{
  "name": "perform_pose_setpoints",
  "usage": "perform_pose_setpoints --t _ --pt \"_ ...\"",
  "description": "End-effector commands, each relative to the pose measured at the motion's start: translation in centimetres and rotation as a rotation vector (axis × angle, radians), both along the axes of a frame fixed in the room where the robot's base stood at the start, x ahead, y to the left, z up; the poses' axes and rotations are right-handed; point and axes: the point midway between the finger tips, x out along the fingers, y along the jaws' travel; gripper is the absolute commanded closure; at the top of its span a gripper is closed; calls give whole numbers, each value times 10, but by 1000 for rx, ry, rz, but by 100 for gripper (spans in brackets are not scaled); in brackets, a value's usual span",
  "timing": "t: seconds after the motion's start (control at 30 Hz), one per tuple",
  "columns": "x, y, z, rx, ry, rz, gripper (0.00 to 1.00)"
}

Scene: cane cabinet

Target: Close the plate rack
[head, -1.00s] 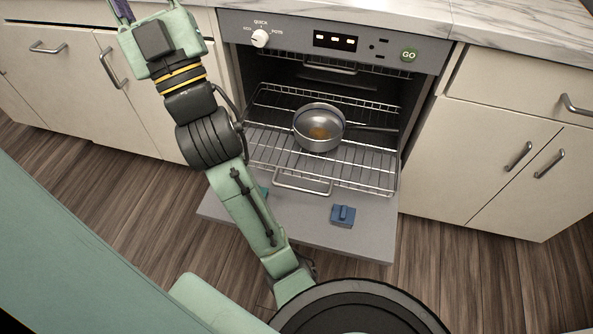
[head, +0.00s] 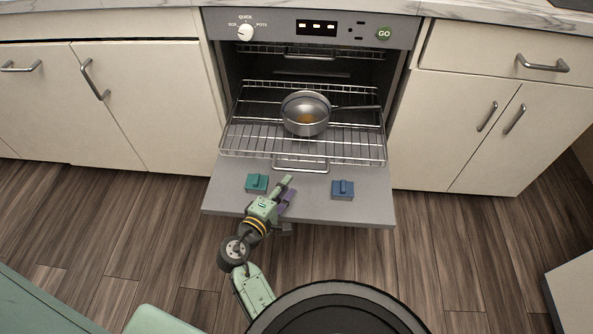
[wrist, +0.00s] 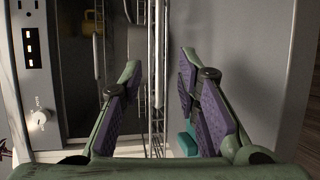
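The plate rack (head: 240,136) is a wire rack pulled out of the dishwasher over its lowered door, with a handle (head: 301,168) at its front. A steel pan (head: 305,114) with a long handle sits on it. My gripper (head: 287,192) is over the door, just in front of and below the rack's front edge, left of centre. In the wrist view my gripper (wrist: 157,88) has its two fingers apart with nothing held between them. Rack wires (wrist: 157,60) show beyond the fingertips. I cannot tell whether a finger touches the rack.
The lowered door (head: 362,205) carries a teal block (head: 256,183) on the left and a blue block (head: 342,190) on the right. An upper rack (head: 310,52) sits inside the dishwasher. Cabinets stand on both sides. The wooden floor (head: 150,220) in front is clear.

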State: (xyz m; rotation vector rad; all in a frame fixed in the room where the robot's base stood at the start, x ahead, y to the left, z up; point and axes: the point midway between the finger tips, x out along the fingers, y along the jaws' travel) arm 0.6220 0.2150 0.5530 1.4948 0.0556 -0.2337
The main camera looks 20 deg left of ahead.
Motion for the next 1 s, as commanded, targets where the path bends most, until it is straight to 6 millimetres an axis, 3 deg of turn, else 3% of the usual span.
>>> perform_pose_setpoints --t 0.2,0.4,0.83,1.0 --pt "43 -4 -5 2 0 1 70" --pt "70 -7 -11 3 0 2 70" --pt "81 -9 -14 6 0 3 70" --pt "81 -9 -14 5 0 3 81"
